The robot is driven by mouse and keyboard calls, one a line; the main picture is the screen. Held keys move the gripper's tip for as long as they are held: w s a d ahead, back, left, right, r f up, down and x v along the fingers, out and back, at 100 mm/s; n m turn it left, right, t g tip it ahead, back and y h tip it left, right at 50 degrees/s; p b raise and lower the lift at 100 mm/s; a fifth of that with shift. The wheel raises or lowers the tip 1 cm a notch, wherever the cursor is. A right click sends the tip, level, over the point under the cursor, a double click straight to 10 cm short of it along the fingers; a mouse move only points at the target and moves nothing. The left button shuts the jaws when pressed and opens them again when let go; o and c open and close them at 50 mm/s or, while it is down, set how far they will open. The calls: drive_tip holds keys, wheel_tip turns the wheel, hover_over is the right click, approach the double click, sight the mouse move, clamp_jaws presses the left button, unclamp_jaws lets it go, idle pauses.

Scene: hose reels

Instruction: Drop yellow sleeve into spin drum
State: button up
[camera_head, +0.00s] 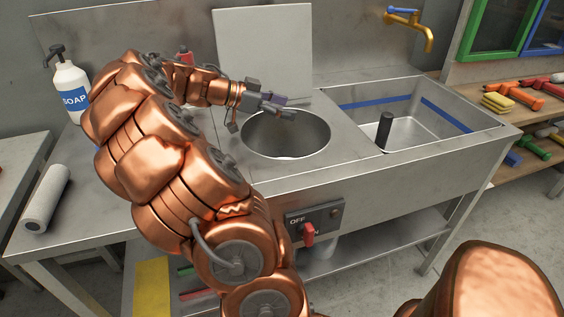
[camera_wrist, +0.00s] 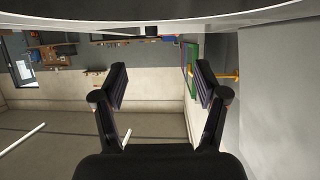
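The spin drum (camera_head: 262,146) is a round metal opening in the steel counter, with its square lid (camera_head: 263,50) standing up behind it. Only part of its inside wall shows; its bottom is hidden. My gripper (camera_head: 276,104) is above the drum's back rim. In the wrist view my gripper (camera_wrist: 160,88) is open, its two dark-padded fingers wide apart with nothing between them. I cannot make out a yellow sleeve for certain in either view. A black upright post (camera_head: 385,130) stands in the basin (camera_head: 420,128) to the right of the drum.
A soap bottle (camera_head: 70,88) and a grey-white roll (camera_head: 46,198) are at left. A red switch (camera_head: 308,235) marked OFF is on the front panel. A yellow tap (camera_head: 415,30) hangs over the basin. Yellow pads (camera_head: 497,102) and coloured tools lie on the right shelf.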

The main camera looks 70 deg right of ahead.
idle(0.3)
drive_tip(key=v, duration=1.2)
drive_tip(key=shift+s+r, duration=0.1)
drive_tip(key=shift+r, duration=0.05)
